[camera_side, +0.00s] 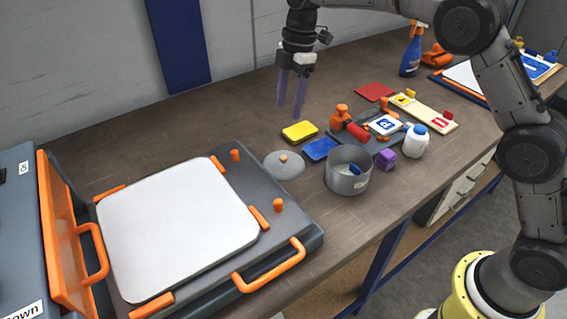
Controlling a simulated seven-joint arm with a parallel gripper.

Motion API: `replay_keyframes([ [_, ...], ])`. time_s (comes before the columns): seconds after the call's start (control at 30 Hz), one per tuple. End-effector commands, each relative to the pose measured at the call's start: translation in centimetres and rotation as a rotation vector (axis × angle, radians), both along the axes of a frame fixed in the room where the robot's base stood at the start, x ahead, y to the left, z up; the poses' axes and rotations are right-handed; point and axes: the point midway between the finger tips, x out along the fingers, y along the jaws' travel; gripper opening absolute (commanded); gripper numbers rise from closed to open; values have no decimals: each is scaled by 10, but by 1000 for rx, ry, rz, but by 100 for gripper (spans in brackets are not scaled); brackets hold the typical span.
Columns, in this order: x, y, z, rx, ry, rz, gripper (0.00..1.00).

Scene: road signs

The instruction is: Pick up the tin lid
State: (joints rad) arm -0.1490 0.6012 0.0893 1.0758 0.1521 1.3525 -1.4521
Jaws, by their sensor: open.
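A small blue item (355,169) shows inside the tin. My gripper (291,104) points down with two long, see-through purple fingers. It is open and empty, above the bench and apart from the lid, which shows lower in the picture.
A yellow block (299,131) and a blue block (320,149) lie close to the lid. A purple cube (386,159), a white bottle (415,141) and a dark tray (372,146) of parts stand right. A press-like board with a white plate (180,230) fills the left.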

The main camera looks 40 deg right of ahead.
Motion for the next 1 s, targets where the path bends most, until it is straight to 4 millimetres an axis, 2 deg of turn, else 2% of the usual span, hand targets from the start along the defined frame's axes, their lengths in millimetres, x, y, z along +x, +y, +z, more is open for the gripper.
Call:
replay_keyframes([
  [0.4, -2, 12, -68, -1, 7, 2, 59],
  [0.73, -4, 15, -94, -1, 6, 1, 59],
  [1.0, -10, 19, -130, -1, 4, 2, 59],
])
